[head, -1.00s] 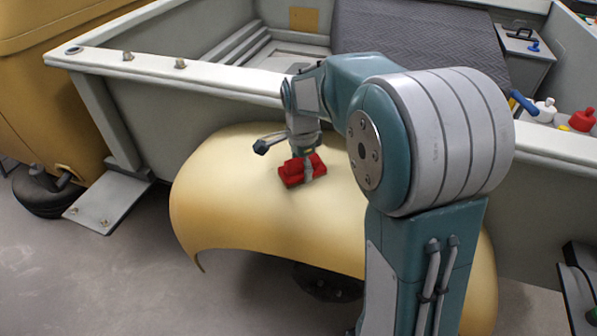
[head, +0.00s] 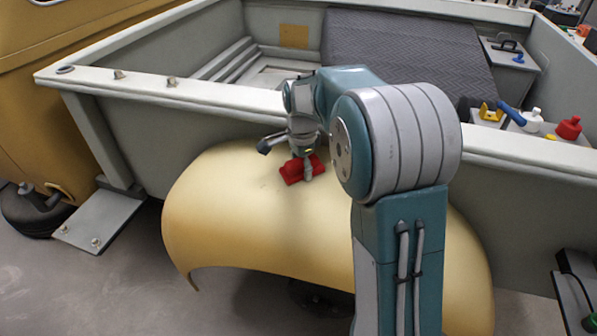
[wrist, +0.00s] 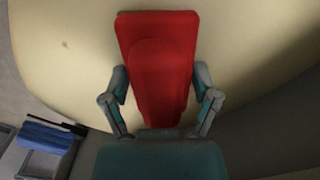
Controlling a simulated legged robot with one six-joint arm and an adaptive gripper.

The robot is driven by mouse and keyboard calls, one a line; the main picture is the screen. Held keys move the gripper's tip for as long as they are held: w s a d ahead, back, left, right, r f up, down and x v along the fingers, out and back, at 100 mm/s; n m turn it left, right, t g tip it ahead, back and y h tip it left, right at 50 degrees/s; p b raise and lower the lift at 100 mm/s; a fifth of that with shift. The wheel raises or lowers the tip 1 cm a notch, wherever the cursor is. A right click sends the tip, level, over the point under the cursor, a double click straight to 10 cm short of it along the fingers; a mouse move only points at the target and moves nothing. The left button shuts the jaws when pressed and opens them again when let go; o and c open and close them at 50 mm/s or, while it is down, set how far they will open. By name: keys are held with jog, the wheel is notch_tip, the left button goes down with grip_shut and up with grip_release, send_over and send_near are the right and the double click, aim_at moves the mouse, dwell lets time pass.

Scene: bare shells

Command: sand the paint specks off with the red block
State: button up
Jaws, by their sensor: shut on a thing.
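The red block (head: 291,173) is in my gripper (head: 307,168), over the upper part of a curved cream-yellow fender (head: 225,215). In the wrist view the red block (wrist: 157,65) sits between the two fingers of my gripper (wrist: 160,90), which are shut on its sides. Its underside is hidden, so I cannot tell whether it touches the fender. One small dark paint speck (wrist: 65,43) shows on the fender, left of the block in the wrist view. Any specks under the block or behind my arm are hidden.
A grey truck bed wall (head: 130,130) stands close behind the fender. A yellow body panel (head: 50,120) stands at left. Bare floor (head: 90,285) lies at front left.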

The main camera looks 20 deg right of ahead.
jog(key=shift+w+d, duration=0.3)
jog(key=shift+w, duration=0.05)
jog(key=shift+w+d+r, duration=0.1)
jog(key=shift+w+r, duration=0.1)
